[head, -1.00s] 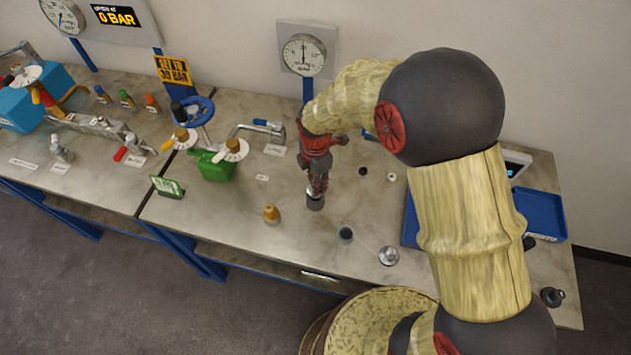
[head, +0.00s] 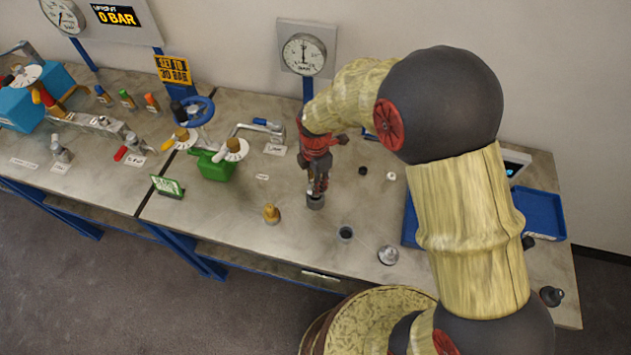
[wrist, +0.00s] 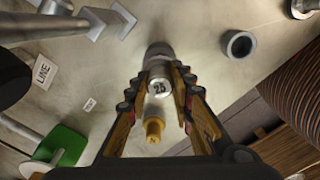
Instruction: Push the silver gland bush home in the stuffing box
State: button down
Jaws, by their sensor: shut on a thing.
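The silver gland bush (wrist: 160,86), with "25" on its face, is between the fingertips of my gripper (wrist: 160,93) in the wrist view. My gripper (head: 317,188) is shut on it and points down over the stuffing box in the head view. The stuffing box (head: 315,202) is a short dark grey cylinder standing on the bench; its body also shows in the wrist view (wrist: 158,53). The bush is at the box's mouth, lined up with it. My fingers hide most of the bush in the head view, so I cannot tell how deep it sits.
A brass piece (head: 271,214) stands close left of the box. An open grey cup (head: 345,234) and a silver flanged piece (head: 388,256) stand to its front right.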

jog(key=shift+f+b, duration=0.95)
jog(key=shift+f, duration=0.75)
jog(key=c, duration=1.5)
grip_release()
jog(key=shift+r, duration=0.1)
notch_tip(320, 180, up, 12)
jog(key=shift+f, duration=0.1)
